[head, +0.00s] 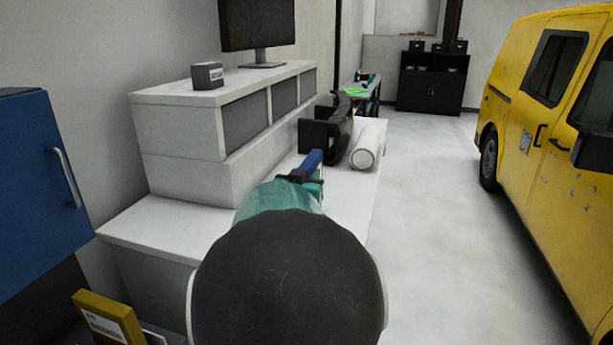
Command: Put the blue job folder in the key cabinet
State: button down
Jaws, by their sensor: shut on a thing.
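The blue job folder (314,159) shows as a narrow blue shape, seen nearly edge-on, above the white counter. My gripper (304,178) is shut on it, and my dark arm hides much of the space below. A blue cabinet with a pale bar handle (38,190) stands at the left edge and looks like the key cabinet. Its handled face shows no gap, but the cabinet is cut off by the frame, so I cannot tell surely whether its door is shut. My gripper is well to the right of it.
A yellow folder (104,322) stands low at the left. The white counter (350,205) carries a white roll (366,148) and black holders (322,133). A monitor (257,25) and grey box (207,76) sit on the raised shelf. A yellow van (545,130) stands right; the floor (440,230) between is clear.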

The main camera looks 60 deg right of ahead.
jog(key=shift+f, duration=0.1)
jog(key=c, duration=1.5)
grip_release()
jog(key=shift+w, duration=0.1)
jog(key=o, duration=0.4)
